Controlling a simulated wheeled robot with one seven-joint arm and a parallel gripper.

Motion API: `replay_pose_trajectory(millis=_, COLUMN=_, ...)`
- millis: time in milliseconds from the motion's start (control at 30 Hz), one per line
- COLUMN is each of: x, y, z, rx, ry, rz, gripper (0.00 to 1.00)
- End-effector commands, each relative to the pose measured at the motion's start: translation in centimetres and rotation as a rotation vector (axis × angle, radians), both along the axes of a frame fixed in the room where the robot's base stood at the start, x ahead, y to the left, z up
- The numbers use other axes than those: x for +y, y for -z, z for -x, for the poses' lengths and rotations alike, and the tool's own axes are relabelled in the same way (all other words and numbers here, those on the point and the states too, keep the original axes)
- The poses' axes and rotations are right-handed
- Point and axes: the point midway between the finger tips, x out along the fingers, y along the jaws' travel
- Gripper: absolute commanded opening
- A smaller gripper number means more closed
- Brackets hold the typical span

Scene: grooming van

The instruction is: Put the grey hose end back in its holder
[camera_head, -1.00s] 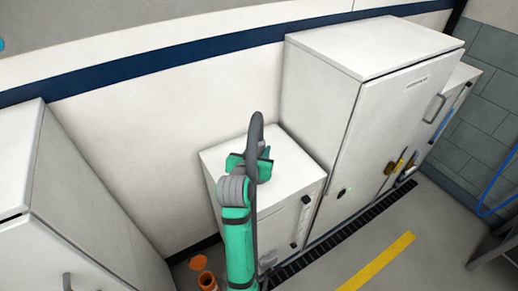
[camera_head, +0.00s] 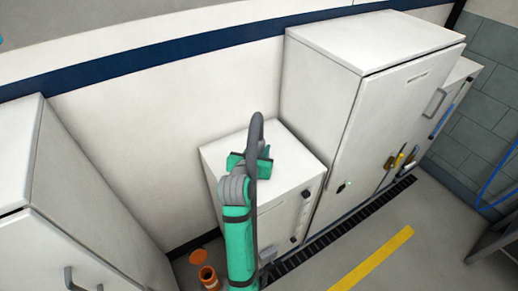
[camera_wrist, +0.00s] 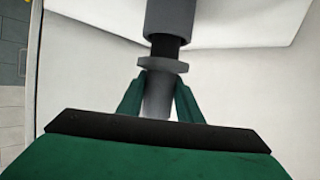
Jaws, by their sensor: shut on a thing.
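My gripper (camera_wrist: 159,98) is shut on the grey hose end (camera_wrist: 157,100), with one green finger on each side of its tapered part. A wider collar, a black band and a thicker grey cylinder lie beyond the fingers in the wrist view. In the head view my gripper (camera_head: 252,163) is above the top of the low white cabinet (camera_head: 285,150). A dark grey hose (camera_head: 257,125) arches over it and runs down beside my arm. The tip of the hose end is hidden in the head view. I cannot pick out the holder for certain.
A tall white cabinet (camera_head: 330,110) stands right of the low one, with small yellow and brown fittings (camera_head: 396,161) on its front. Another white cabinet (camera_head: 75,220) stands at left. An orange container (camera_head: 208,277) is on the floor.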

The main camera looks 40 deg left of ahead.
Motion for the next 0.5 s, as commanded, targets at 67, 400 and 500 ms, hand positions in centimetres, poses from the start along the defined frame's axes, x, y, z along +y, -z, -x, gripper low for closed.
replay_pose_trajectory(millis=67, x=0.0, y=-0.1, z=-0.01, rx=-0.002, ry=0.0, rz=-0.001, gripper=0.0)
replay_pose_trajectory(millis=400, x=0.01, y=0.2, z=-0.01, rx=-0.002, ry=0.0, rz=-0.001, gripper=0.0)
replay_pose_trajectory(millis=500, x=0.01, y=0.32, z=-0.02, rx=-0.002, ry=0.0, rz=-0.001, gripper=0.0)
